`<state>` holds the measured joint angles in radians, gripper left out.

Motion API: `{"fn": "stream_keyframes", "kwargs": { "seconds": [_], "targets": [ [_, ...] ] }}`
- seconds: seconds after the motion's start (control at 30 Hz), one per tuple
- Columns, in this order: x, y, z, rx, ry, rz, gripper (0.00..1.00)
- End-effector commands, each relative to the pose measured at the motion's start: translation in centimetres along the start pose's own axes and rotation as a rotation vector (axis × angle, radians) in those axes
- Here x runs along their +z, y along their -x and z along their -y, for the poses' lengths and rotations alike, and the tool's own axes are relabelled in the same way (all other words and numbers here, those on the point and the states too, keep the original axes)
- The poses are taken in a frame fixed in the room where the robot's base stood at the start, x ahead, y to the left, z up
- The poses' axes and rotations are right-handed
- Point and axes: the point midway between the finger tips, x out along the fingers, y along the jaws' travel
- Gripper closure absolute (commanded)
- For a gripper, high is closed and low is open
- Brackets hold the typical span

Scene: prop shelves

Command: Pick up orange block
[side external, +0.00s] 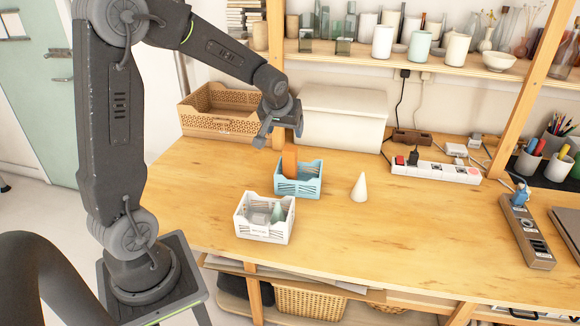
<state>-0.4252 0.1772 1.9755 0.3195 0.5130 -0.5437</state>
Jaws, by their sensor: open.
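The orange block (290,160) stands upright in the light blue crate (299,188), its upper part above the rim and its base hidden by the crate wall. My gripper (280,137) is open and points down, a little above and behind the block in the picture. It looks empty and apart from the block, though the exact depth between them is hard to tell.
A white crate (263,231) with grey and green pieces stands in front of the blue crate. A white cone (359,188) stands to the right. A tan basket (222,110) and a white bin (340,117) stand behind. The right-hand table (430,235) is mostly clear.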

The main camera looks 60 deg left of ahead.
Motion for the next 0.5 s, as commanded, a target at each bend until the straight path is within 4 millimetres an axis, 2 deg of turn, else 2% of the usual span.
{"fn": "stream_keyframes", "kwargs": {
  "seconds": [0.03,0.27,0.5],
  "targets": [
    [-0.5,-1.3,0.5,-0.011,0.021,0.002,0.28],
    [-1.2,-4.1,1.3,-0.024,0.055,0.000,0.28],
    [-1.1,-8.6,1.4,-0.024,0.054,0.003,0.28]
  ]
}}
